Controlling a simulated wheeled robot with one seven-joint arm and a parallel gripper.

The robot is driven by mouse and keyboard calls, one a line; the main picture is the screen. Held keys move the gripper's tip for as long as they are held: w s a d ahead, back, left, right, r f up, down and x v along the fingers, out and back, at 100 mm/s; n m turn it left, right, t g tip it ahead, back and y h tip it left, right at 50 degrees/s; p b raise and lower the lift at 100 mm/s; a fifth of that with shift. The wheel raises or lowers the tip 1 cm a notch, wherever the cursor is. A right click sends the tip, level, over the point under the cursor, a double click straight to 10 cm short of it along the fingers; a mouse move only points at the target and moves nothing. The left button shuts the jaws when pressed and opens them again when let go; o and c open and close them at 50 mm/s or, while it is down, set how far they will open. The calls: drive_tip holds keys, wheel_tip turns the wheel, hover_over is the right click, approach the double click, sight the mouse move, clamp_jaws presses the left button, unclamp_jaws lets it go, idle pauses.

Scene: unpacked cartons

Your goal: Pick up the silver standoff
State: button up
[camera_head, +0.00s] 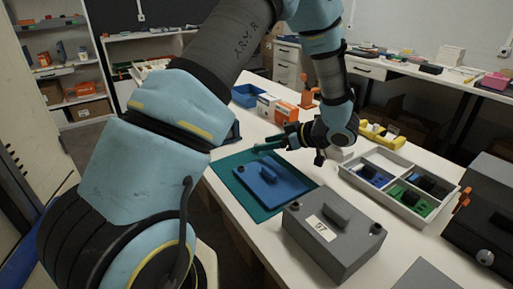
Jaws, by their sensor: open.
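My gripper (265,146) is open. It hangs above the far part of a green mat (262,210) on the white table, with its fingers pointing left. A blue plate (288,187) with a raised handle-like block lies on the mat, in front of and below the gripper. I cannot make out the silver standoff; it may be too small to tell or hidden behind my arm or gripper.
A grey box (337,261) labelled 57 stands at the front. A white divided tray (407,214) holds blue and green parts at the right. Behind are small cartons (284,113), a blue bin (246,96) and a yellow holder (381,136). A dark case (490,216) stands far right.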

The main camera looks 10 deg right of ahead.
sight(260, 153)
drive_tip(key=shift+x, duration=1.55)
clamp_jaws()
